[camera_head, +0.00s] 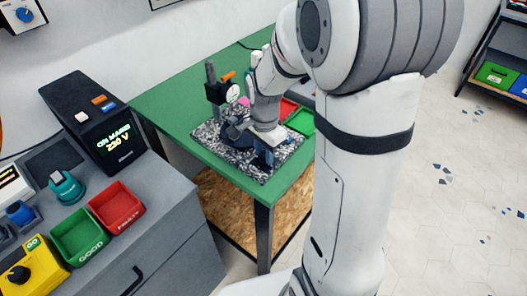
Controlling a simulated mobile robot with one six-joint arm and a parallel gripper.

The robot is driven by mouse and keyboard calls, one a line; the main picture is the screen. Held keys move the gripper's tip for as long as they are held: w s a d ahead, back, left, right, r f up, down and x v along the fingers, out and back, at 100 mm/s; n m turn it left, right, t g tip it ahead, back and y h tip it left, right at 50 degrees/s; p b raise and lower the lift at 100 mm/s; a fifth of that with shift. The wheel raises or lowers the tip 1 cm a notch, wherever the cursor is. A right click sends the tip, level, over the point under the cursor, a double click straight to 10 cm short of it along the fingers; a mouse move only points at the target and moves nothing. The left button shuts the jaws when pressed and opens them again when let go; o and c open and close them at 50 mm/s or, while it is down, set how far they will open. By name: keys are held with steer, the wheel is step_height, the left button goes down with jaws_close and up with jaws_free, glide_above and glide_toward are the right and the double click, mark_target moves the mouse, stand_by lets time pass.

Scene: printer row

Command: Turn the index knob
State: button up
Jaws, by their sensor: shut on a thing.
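A granite plate (207,132) lies on the green table and carries a measuring fixture with a dark upright post (211,78) and a white round dial (233,93). My arm reaches in from the upper right. My gripper (237,131) is low over the fixture, shut at its dark middle part, where the index knob sits. The knob itself is mostly hidden by my gripper and wrist, and its angle cannot be read. A dark block with a blue part (264,159) stands at the front of the plate.
The green table (172,105) is clear at its left end. Red and green bins (301,122) stand behind my wrist. On the left, a grey cabinet (163,205) bears a black display box (92,122), green GOOD (78,238) and red (117,207) trays and a yellow box (38,270).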

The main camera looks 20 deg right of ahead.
stand_by(0.3)
steer(key=o, duration=1)
steer(key=shift+r, duration=0.1)
step_height(320, 180, up, 8)
steer(key=shift+s+f, duration=0.1)
steer(key=shift+f, duration=0.05)
steer(key=s+r+n+t, duration=0.1)
steer(key=s+n, duration=0.3)
steer(key=s+r+n, duration=0.1)
steer(key=s+n, duration=0.3)
steer(key=s, duration=0.1)
steer(key=s+r+n+t, duration=0.1)
steer(key=s+n, duration=0.3)
steer(key=s, duration=0.1)
steer(key=shift+d+n+t, duration=0.1)
steer(key=shift+n+t, duration=0.2)
